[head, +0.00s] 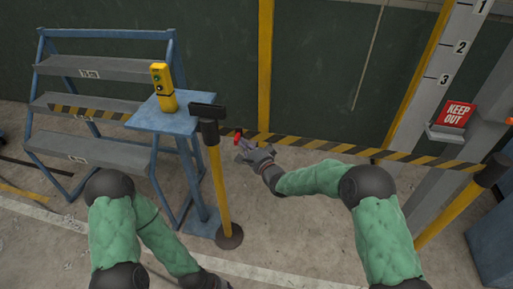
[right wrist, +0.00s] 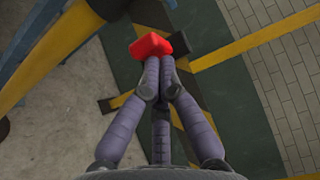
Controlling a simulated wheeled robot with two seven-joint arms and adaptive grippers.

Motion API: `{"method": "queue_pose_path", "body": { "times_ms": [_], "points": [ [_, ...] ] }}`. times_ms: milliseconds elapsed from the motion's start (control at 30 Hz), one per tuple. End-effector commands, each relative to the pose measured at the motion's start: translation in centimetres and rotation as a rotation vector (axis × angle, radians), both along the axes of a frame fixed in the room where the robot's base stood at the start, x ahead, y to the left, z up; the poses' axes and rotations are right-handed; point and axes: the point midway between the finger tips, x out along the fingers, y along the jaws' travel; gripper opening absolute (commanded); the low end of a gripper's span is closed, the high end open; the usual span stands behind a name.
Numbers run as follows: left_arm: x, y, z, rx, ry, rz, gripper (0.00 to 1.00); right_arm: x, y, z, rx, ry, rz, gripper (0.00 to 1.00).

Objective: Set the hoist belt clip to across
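A small red clip (head: 238,137) shows at the fingertips of my right gripper (head: 245,146), just right of the near yellow post (head: 219,185) and below its black head. In the right wrist view the red clip (right wrist: 151,46) sits at the tips of the fingers (right wrist: 160,80), which close together on it. A yellow-black striped band (head: 350,150) runs from the right post's black head (head: 492,171) towards the clip. I cannot tell whether the clip touches the near post. My left gripper (head: 213,281) is at the bottom edge, mostly cut off.
A blue stand (head: 170,119) bearing a yellow pendant control (head: 163,88) is left of the near post. Blue-framed steps (head: 100,69) stand behind it. A red KEEP OUT sign (head: 457,114) is at the right. Open floor (head: 310,225) lies between my arms.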

Motion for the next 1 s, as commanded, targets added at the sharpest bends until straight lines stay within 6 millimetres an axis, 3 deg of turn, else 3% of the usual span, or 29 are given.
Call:
{"method": "queue_pose_path", "body": {
  "times_ms": [33,200,400,1000],
  "points": [
    [0.0,0.0,-0.4,0.0,0.001,0.0,0.4,0.2,1.3,-0.2,0.0,0.0,0.005,0.0],
    [0.0,0.0,-1.0,0.0,0.001,-0.001,0.4,0.8,3.9,-0.2,-0.001,-0.001,0.003,0.0],
    [0.0,0.0,-1.3,0.0,0.001,0.0,0.4,1.3,5.5,-0.1,0.0,0.0,0.001,0.0],
    [0.0,0.0,-1.3,0.0,0.0,0.0,0.4,1.4,5.8,0.1,0.0,-0.001,0.0,0.0]
  ]
}}
